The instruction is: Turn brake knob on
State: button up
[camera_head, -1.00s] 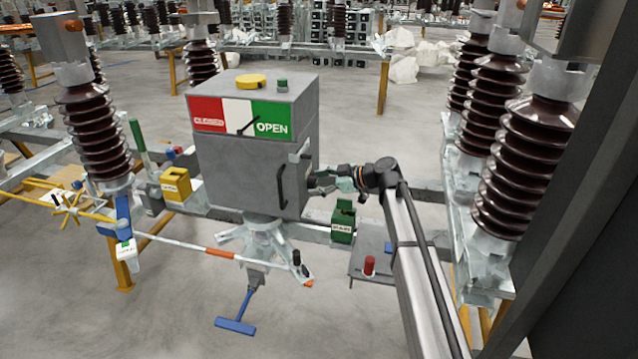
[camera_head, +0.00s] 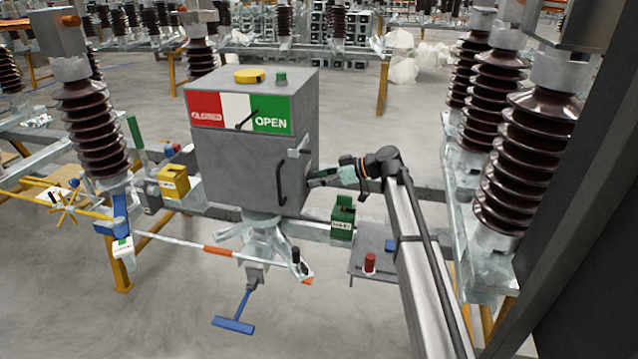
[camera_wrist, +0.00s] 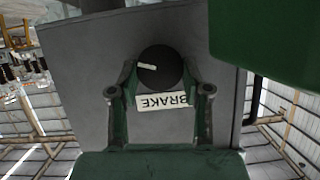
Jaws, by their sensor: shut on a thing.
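The brake knob (camera_wrist: 160,68) is a round black knob with a white pointer line, on the side of a grey box. In the wrist view the line points left and slightly up. A white label reading BRAKE (camera_wrist: 163,101) shows upside down beneath it. My gripper (camera_wrist: 160,92) has its two green fingers on either side of the knob, shut on it. In the head view my gripper (camera_head: 318,181) is at the right side of the grey control box (camera_head: 240,165); the knob is hidden there.
The box front has a CLOSED/OPEN indicator (camera_head: 240,112) and a black door handle (camera_head: 281,184). A yellow block (camera_head: 174,183) stands at left. Tall brown insulators (camera_head: 520,150) stand to the right.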

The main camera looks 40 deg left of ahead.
jog(key=shift+w+a+f+m+g+h+b, duration=0.15)
jog(key=shift+m+g+h+b, duration=0.1)
jog(key=shift+m+g, duration=0.75)
jog(key=shift+w+r+m+g+h+b, duration=0.2)
jog(key=shift+m+g, duration=0.4)
jog(key=shift+m, duration=0.7)
jog(key=shift+s, duration=0.15)
jog(key=o, duration=1.2)
jog(key=shift+c, duration=0.2)
jog(key=v, duration=1.2)
